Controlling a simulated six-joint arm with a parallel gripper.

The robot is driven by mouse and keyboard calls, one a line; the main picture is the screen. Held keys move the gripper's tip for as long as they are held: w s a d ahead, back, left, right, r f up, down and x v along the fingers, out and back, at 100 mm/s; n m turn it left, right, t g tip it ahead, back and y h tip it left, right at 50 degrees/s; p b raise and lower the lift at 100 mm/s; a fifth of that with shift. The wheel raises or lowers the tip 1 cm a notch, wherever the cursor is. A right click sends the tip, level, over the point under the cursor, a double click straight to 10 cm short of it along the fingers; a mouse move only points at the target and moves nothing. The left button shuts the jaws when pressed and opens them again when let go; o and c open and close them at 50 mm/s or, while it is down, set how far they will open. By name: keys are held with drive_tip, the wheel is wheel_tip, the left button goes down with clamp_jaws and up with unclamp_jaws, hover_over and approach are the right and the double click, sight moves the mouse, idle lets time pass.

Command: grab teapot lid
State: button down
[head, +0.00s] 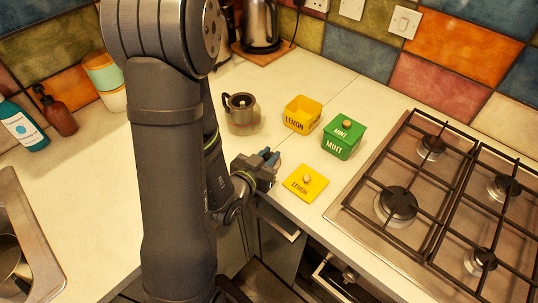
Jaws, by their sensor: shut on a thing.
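The grey teapot (241,117) with a dark rim and handle stands on the counter left of the yellow box. Its top looks like a dark opening with a pale spot in it. My gripper (271,157) is in front of the teapot and to its right, apart from it, near the counter's front edge. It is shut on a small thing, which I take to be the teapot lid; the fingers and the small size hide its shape.
An open yellow LEMON box (302,116) and a green MINT box (343,138) with its lid on stand to the right. The yellow LEMON lid (305,184) lies flat near the front edge. A gas hob (440,190) is at right. A kettle (261,25) stands behind.

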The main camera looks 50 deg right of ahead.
sight(269, 154)
drive_tip(key=shift+r, duration=1.85)
drive_tip(key=s+r, duration=0.7)
drive_tip(key=s, duration=0.4)
drive_tip(key=shift+s+a, duration=0.25)
drive_tip(key=shift+a, duration=0.15)
